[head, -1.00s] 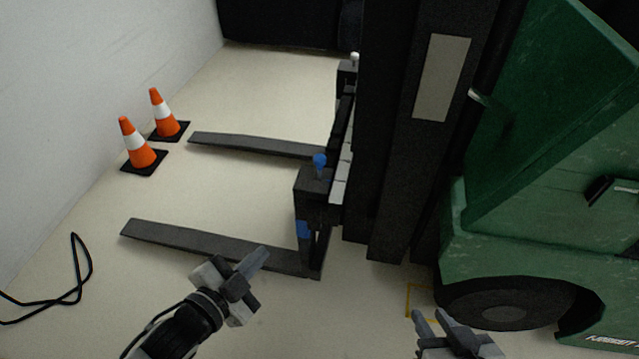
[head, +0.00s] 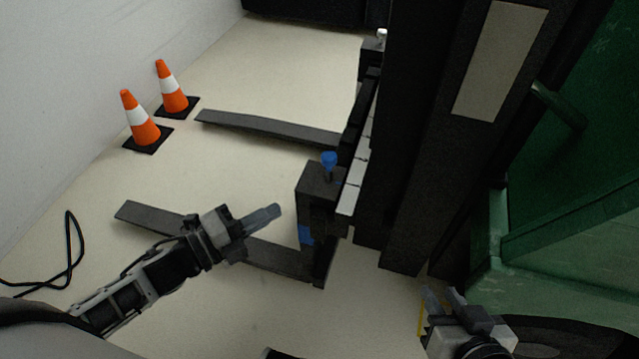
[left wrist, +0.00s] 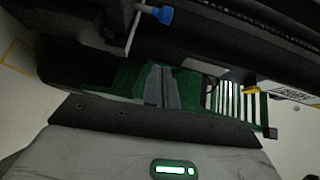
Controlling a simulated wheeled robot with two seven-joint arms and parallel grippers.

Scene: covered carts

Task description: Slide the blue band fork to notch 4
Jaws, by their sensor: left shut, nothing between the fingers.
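The blue band fork (head: 150,217) is the nearer dark fork, with a blue band (head: 306,235) on its upright shank. A blue knob (head: 328,160) stands on top of its hanger. In the left wrist view the blue knob (left wrist: 160,14) is near the top. My left gripper (head: 276,211) is shut and empty, above the fork and left of the shank, apart from the band; its fingers (left wrist: 162,88) also show in the left wrist view. My right gripper (head: 442,298) is at the bottom right, by the truck, its two fingers apart with nothing seen between them. Notch numbers are not readable.
The other fork (head: 265,127) lies farther back, with a white knob (head: 381,36) at its hanger. Two orange cones (head: 138,118) stand by the left wall. A black cable (head: 70,255) lies on the floor. The black mast (head: 425,130) and green truck body (head: 560,210) fill the right.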

